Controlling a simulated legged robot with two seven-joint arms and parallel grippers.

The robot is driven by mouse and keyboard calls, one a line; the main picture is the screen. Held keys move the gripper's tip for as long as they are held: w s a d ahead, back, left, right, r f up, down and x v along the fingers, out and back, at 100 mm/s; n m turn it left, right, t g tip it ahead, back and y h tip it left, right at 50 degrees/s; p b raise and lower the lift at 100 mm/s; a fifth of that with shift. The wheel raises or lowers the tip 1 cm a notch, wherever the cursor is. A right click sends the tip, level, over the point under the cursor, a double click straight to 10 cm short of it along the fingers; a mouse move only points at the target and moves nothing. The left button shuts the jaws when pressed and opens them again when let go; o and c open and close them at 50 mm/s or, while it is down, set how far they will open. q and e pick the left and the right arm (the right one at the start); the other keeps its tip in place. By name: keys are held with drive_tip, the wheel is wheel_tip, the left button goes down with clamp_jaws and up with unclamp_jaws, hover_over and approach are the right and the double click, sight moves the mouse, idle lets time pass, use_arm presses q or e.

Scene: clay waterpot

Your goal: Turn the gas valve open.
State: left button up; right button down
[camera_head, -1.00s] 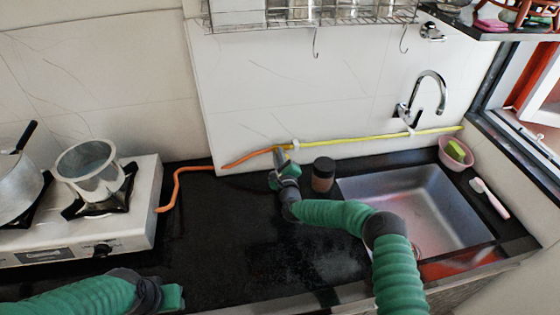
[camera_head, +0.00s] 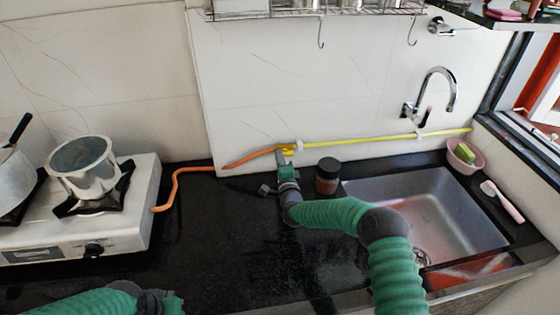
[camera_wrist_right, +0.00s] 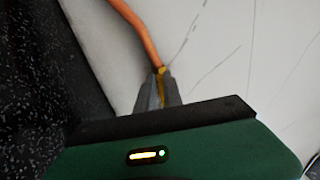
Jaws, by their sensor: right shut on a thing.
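The gas valve (camera_head: 289,148) is a small yellow piece on the wall, where the orange hose (camera_head: 250,160) meets the yellow pipe (camera_head: 370,141). My right gripper (camera_head: 282,158) reaches up to it from below. In the right wrist view the grey fingers of this gripper (camera_wrist_right: 158,88) are closed around the yellow valve handle (camera_wrist_right: 162,84), with the orange hose (camera_wrist_right: 138,30) running up from it. The fingers hide much of the valve. My left gripper (camera_head: 172,303) is at the bottom left edge, partly cut off, and its fingers cannot be made out.
A dark jar (camera_head: 327,176) stands just right of my right gripper. The sink (camera_head: 430,205) lies right of it. The white stove (camera_head: 125,212) with a metal pot (camera_head: 84,165) is at left. The black counter between stove and gripper is clear.

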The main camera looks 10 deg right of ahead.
drive_tip(key=shift+d, duration=0.1)
idle(0.4)
drive_tip(key=c, duration=1.7)
unclamp_jaws()
drive_tip(key=shift+o, duration=1.1)
drive_tip(key=shift+w+f, duration=0.15)
drive_tip(key=shift+w, duration=0.05)
drive_tip(key=shift+s, duration=0.1)
drive_tip(key=s, duration=1.6)
drive_tip(key=shift+s, duration=0.4)
